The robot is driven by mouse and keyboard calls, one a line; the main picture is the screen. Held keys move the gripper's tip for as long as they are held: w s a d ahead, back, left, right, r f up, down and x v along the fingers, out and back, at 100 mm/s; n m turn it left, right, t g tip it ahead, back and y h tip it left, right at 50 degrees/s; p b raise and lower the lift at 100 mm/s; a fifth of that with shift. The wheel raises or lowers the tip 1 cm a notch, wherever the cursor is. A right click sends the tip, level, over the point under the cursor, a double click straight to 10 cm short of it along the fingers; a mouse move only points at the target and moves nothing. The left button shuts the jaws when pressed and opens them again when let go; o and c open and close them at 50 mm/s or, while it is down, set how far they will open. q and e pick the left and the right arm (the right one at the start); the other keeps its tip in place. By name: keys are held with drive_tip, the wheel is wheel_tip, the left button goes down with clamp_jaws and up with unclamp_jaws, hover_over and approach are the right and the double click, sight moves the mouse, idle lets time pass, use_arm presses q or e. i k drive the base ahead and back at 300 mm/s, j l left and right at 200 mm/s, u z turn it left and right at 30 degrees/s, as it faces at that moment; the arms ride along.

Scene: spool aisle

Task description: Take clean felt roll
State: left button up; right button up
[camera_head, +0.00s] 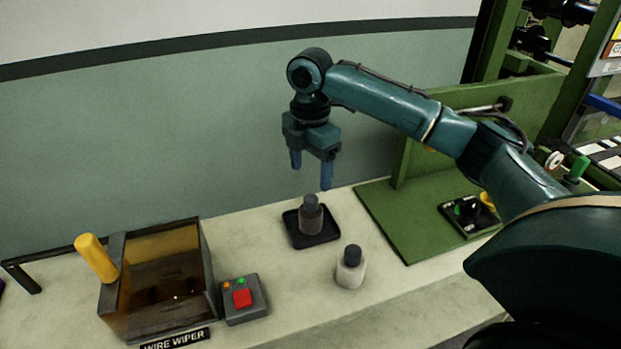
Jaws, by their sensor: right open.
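A pale felt roll (350,274) with a dark top stands upright on the bench and looks clean. A second, brownish felt roll (312,220), also with a dark top, stands upright in a small black tray (327,237) behind it and to the left. My right gripper (311,172) points down with its blue fingers apart. It appears above the brown roll, with nothing between the fingers, and does not touch it. My left gripper is not in view.
A wire wiper box (150,312) with a yellow handle (97,257) stands at the left, beside a red-button control box (242,299). A green machine base (400,225) with a black switch panel (465,217) is at the right. The bench (300,318) is clear in front of the pale roll.

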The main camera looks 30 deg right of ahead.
sight(351, 267)
drive_tip(key=k+j, duration=0.8)
